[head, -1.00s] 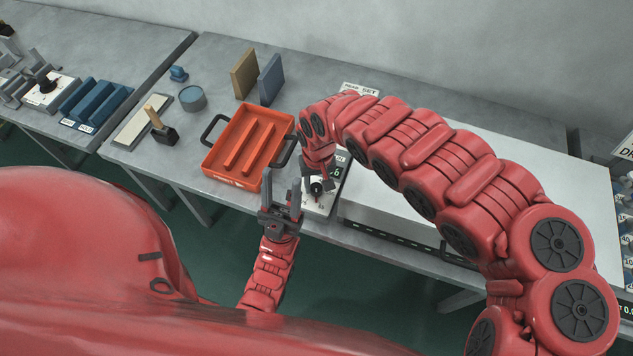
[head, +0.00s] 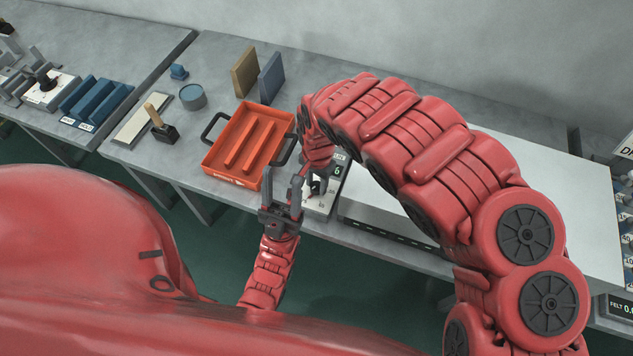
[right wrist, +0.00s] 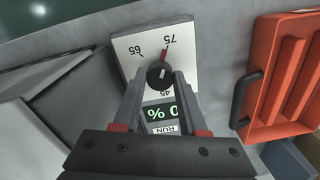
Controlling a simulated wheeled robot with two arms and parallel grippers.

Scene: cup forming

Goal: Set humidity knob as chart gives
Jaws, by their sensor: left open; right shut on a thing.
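The humidity knob (right wrist: 158,76) is a black dial on a white plate (right wrist: 122,45) with 65 and 75 printed on it, upside down in the right wrist view. A red mark lies between the knob and the 75. My right gripper (right wrist: 163,77) is shut on the knob, one finger at each side. In the head view the knob unit (head: 318,205) is partly hidden by my right arm. My left gripper (head: 282,178) is open and empty before the tray. No chart is readable.
An orange tray (head: 213,160) with dark handles stands just left of the knob unit. A large pale-topped block (head: 545,180) is to its right. A brush (head: 160,124), a round blue tin (head: 192,97) and two upright boards (head: 271,78) stand further left and back.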

